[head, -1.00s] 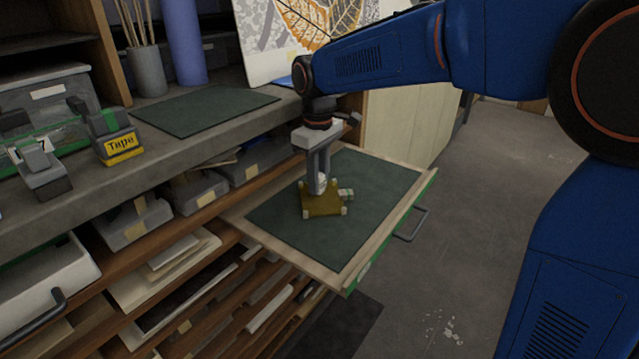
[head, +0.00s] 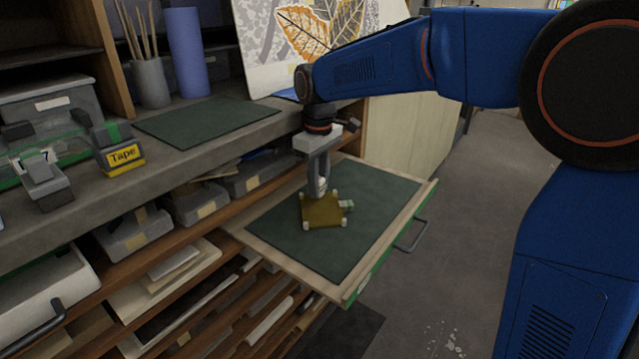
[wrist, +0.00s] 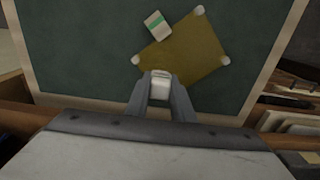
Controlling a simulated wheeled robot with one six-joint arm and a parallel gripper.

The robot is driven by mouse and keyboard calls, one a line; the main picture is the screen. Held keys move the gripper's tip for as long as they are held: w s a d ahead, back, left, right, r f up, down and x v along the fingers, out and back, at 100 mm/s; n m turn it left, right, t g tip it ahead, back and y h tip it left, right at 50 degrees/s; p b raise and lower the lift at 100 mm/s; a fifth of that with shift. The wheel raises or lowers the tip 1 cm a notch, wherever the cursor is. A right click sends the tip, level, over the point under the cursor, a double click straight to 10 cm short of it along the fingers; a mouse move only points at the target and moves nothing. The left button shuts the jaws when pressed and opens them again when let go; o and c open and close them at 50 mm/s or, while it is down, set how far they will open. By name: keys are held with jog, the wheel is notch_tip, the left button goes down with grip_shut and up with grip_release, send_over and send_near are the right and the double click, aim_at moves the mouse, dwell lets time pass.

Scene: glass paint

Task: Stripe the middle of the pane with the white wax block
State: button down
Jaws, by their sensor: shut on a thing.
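The amber glass pane (head: 322,212) lies on the dark green mat in the pulled-out drawer, with white pieces at its corners. It also shows in the wrist view (wrist: 196,50). My gripper (head: 319,192) points down at the pane's far edge. In the wrist view my gripper (wrist: 161,92) is shut on a white wax block (wrist: 160,84), at the near edge of the pane there. Whether the block touches the glass I cannot tell. No stripe is visible on the pane. The fingers hide part of the edge and one corner.
A white block with a green band (head: 347,205) lies on the mat beside the pane, also in the wrist view (wrist: 157,24). The drawer mat (head: 375,205) is otherwise clear. A tape dispenser (head: 118,148) and another green mat (head: 208,122) are on the counter.

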aim_at(323, 220)
jog(key=shift+s+a+f, duration=0.1)
jog(key=shift+s+f, duration=0.2)
jog(key=shift+s, duration=0.25)
jog(key=shift+s+f, duration=0.25)
jog(key=shift+s, duration=0.25)
jog(key=shift+s+d+r, duration=0.15)
jog(key=shift+s+d, duration=0.05)
jog(key=shift+s, duration=0.8)
jog(key=shift+s+d+r, duration=0.1)
jog(key=shift+s+d, duration=0.05)
jog(key=shift+s, duration=0.85)
jog(key=shift+s+d, duration=0.2)
jog(key=shift+s, duration=1.45)
jog(key=shift+r, duration=3)
jog(key=shift+r, duration=1.5)
